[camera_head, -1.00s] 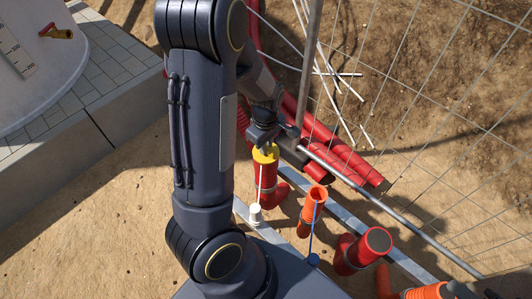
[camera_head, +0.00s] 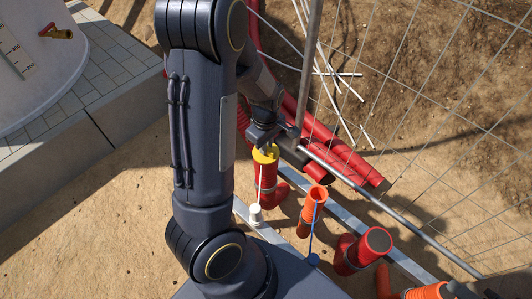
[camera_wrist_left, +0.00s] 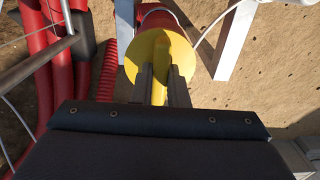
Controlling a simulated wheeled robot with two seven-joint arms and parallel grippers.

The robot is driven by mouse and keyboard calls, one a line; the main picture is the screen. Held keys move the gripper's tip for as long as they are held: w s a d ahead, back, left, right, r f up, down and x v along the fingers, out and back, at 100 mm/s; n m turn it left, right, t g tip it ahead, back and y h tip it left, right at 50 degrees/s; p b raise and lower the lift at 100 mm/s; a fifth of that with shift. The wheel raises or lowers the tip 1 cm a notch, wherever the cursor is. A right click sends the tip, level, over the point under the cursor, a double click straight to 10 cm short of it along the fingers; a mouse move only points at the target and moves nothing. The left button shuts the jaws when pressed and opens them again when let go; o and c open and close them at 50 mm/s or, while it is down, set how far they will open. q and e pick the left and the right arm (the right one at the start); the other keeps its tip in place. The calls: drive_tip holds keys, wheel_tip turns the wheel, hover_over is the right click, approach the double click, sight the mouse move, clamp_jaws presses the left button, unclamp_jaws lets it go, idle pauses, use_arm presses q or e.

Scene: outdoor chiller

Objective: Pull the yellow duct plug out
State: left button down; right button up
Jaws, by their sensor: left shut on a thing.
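The yellow duct plug (camera_head: 267,153) sits in the top of an upright red corrugated duct (camera_head: 268,187) left of the middle duct. In the left wrist view the plug (camera_wrist_left: 137,72) shows as a yellow disc with a raised tab, and the red duct rim (camera_wrist_left: 160,20) shows just beyond it. My left gripper (camera_head: 264,142) is at the plug from above. In the left wrist view its fingers (camera_wrist_left: 160,84) are shut on the tab, one on each side. How deep the plug sits in the duct cannot be told. My right gripper is not in view.
A wire fence (camera_head: 440,130) with a metal bottom rail runs behind. Red pipes (camera_head: 335,150) lie beyond. A white tank (camera_head: 35,50) stands at upper left. Sand at left is clear.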

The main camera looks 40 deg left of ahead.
use_arm(q)
drive_tip(key=shift+r+p, duration=0.65)
drive_tip(key=shift+p, duration=0.05)
idle(0.5)
drive_tip(key=shift+r+p, duration=2.8)
drive_tip(key=shift+r, duration=0.1)
drive_tip(key=c, duration=2.1)
unclamp_jaws()
drive_tip(key=shift+c, duration=0.2)
drive_tip(key=shift+w, duration=0.1)
clamp_jaws()
